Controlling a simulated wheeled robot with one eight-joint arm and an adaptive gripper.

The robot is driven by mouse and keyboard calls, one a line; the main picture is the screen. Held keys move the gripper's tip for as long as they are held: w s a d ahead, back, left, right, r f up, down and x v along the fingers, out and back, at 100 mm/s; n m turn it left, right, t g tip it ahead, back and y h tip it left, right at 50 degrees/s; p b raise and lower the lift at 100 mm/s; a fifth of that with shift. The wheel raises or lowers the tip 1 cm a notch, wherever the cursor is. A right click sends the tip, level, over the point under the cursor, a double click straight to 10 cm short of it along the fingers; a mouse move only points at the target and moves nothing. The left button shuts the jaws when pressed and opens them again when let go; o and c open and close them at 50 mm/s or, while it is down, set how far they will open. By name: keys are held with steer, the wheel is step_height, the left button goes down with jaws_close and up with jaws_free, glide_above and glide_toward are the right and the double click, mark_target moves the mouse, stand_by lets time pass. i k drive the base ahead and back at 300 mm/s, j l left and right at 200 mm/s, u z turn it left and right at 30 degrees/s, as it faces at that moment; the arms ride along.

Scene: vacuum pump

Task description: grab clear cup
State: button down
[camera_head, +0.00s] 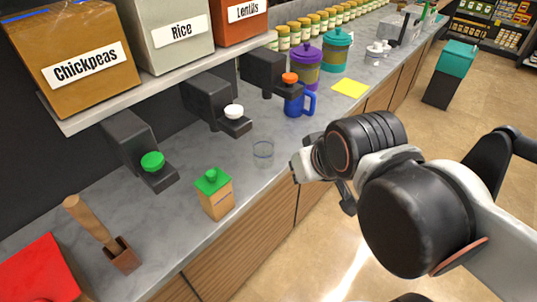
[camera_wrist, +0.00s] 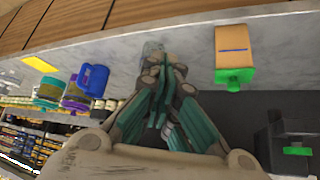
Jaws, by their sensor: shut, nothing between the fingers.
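The clear cup (camera_head: 263,153) stands upright on the grey counter, between the orange carton and the blue mug in the head view. In the wrist view the cup (camera_wrist: 152,50) is just beyond my fingertips and partly hidden by them. My gripper (camera_wrist: 160,72) is shut and empty, with its fingers pointing toward the cup. In the head view my gripper (camera_head: 300,168) is to the right of the cup, near the counter's front edge, its fingers mostly hidden by the wrist. I cannot tell whether the fingertips touch the cup.
An orange carton with a green cap (camera_head: 215,193) stands left of the cup. A blue mug (camera_head: 299,103) stands behind it under a dispenser. Black dispensers (camera_head: 208,103) hang below the shelf (camera_head: 165,88). A yellow sheet (camera_head: 350,88) lies on the counter (camera_head: 190,235).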

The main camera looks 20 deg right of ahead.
mark_target(263, 148)
steer(key=k+l+z, duration=0.45)
steer(key=l, duration=0.2)
steer(key=l+z, duration=0.2)
steer(key=l, duration=0.2)
steer(key=k, duration=0.05)
